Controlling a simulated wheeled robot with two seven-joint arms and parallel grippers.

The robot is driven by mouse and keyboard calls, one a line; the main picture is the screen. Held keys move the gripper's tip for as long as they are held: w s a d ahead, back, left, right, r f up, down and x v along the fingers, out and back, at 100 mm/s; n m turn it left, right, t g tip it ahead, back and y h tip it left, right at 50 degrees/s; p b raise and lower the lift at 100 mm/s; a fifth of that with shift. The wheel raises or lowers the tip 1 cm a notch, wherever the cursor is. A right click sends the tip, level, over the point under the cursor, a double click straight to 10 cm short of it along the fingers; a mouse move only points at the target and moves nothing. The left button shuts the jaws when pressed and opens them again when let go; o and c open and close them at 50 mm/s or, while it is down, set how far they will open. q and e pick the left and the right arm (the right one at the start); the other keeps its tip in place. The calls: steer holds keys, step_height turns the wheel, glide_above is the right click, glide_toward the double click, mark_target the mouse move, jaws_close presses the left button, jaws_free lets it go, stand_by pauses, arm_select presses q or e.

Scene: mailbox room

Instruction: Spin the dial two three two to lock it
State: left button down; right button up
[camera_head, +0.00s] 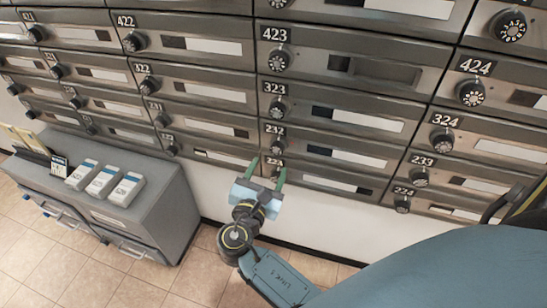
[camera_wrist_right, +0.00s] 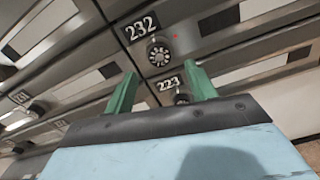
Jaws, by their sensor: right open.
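The mailbox door labelled 232 carries a round dark dial (camera_head: 277,140) with light markings, just below its number plate. In the right wrist view the 232 dial (camera_wrist_right: 159,55) sits above and between my green fingertips, apart from them. My right gripper (camera_head: 266,172) is open and empty, with its two green fingers pointing up at the lower rows. In the right wrist view the gripper (camera_wrist_right: 161,85) has its fingers wide apart. The dial of box 223 (camera_wrist_right: 181,98) shows between the fingers, lower and to the right. My left gripper is not in view.
Mailboxes with similar dials surround it, including 323 (camera_head: 277,109) above and 233 (camera_head: 419,177) to the right. A grey cabinet (camera_head: 165,205) with several white boxes stands at lower left. The tiled floor (camera_head: 60,265) shows below.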

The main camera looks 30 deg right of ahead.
mark_target(276, 151)
steer(key=b+x, duration=0.1)
steer(key=x, duration=0.3)
steer(key=shift+w+d+f, duration=0.1)
steer(key=shift+w+d, duration=0.05)
steer(key=shift+w, duration=0.05)
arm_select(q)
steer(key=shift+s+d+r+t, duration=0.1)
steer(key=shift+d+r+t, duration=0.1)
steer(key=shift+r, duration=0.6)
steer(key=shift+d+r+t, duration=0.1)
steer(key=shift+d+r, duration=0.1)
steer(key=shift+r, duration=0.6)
arm_select(e)
steer(key=shift+w+d, duration=0.4)
steer(key=shift+d, duration=0.05)
steer(key=c, duration=1)
steer(key=shift+m, duration=0.3)
